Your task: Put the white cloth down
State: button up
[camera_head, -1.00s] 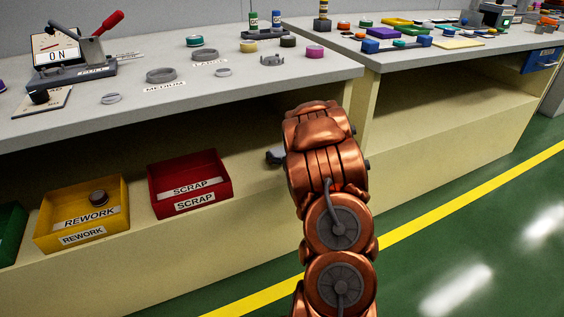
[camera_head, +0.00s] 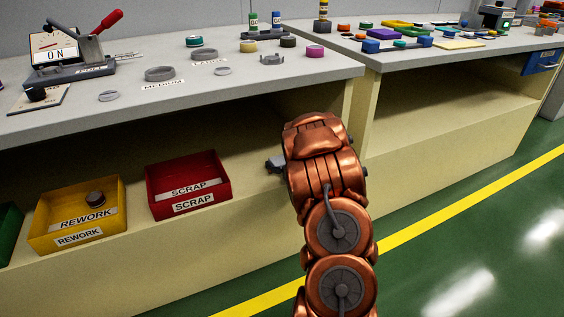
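I see no white cloth in this view. My copper-coloured arm rises from the bottom centre in front of the gap between the two benches. A small grey part of my gripper (camera_head: 275,163) shows at the left of the arm's end, in front of the near bench's lower shelf. The rest of the gripper is hidden behind the arm, so its fingers and anything in them cannot be seen.
A red SCRAP bin (camera_head: 187,184) and a yellow REWORK bin (camera_head: 77,215) holding a dark round part (camera_head: 95,198) sit on the lower shelf. The left bench top (camera_head: 230,97) holds rings and a gauge. Green floor (camera_head: 470,230) is clear at right.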

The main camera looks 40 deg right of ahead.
jog(key=shift+r, duration=0.2)
jog(key=p+v, duration=0.4)
jog(key=v, duration=0.7)
jog(key=s+a+r+g, duration=0.2)
jog(key=a+r+g, duration=0.1)
jog(key=a+g, duration=0.7)
jog(key=s+a+r+n+g+y, duration=0.1)
jog(key=s+a+r+g, duration=0.1)
jog(key=s+a, duration=0.7)
jog(key=s+a+r+n+g+y, duration=0.1)
jog(key=s+a+r+g+y, duration=0.1)
jog(key=s+a, duration=0.7)
jog(key=s+a+r+n+g+y, duration=0.2)
jog(key=s+a+r+g, duration=0.2)
jog(key=s+a, duration=0.5)
jog(key=a+r, duration=0.1)
jog(key=a, duration=0.2)
jog(key=shift+a, duration=0.4)
jog(key=shift+r, duration=0.1)
